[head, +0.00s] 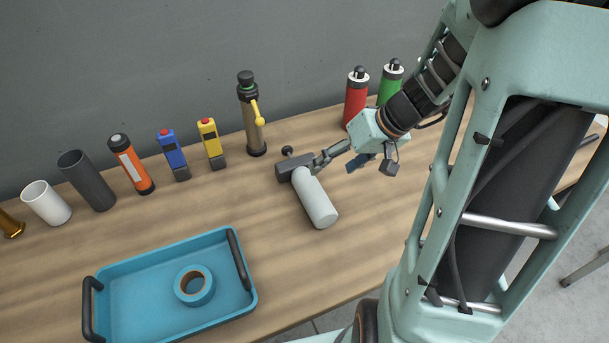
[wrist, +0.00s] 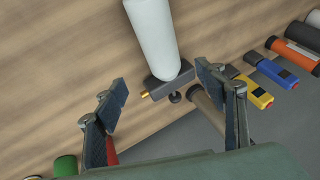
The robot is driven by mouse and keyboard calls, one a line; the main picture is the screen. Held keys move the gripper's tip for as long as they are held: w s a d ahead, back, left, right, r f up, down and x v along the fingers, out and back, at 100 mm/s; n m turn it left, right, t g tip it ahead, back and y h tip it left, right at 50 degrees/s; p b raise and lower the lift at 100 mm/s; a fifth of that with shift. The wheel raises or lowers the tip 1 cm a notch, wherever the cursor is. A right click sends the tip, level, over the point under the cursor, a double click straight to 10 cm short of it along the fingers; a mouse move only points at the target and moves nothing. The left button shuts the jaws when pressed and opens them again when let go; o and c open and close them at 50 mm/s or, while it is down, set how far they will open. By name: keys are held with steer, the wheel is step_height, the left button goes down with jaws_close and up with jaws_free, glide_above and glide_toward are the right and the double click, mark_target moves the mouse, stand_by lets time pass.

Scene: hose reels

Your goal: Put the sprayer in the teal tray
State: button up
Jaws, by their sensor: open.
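The sprayer has a pale grey-white bottle (head: 316,203) and a dark block head with a small black knob. It lies on its side on the wooden table, and in the wrist view its white body (wrist: 153,38) and brass nozzle show. My gripper (head: 338,160) is open and empty at the head end of the sprayer. In the wrist view the fingers (wrist: 165,90) stand apart, with the dark head seen between and beyond their tips. I cannot tell whether they touch it. The teal tray (head: 232,300) with dark handles sits at the table's front left.
A blue tape roll (head: 207,293) lies in the tray. Along the back stand a brown bottle with a yellow lever (head: 250,125), yellow and blue devices, an orange flashlight (head: 130,165), cups, and red (head: 355,100) and green bottles. The table between sprayer and tray is clear.

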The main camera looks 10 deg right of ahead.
mark_target(315, 181)
steer(key=x, duration=0.5)
steer(key=shift+a+f, duration=0.1)
steer(key=shift+x, duration=2.8)
steer(key=shift+w+f+b, duration=0.15)
steer(key=shift+b, duration=0.45)
steer(key=shift+c, duration=0.4)
steer(key=c, duration=1.7)
steer(key=shift+o, duration=0.2)
steer(key=shift+p, duration=0.3)
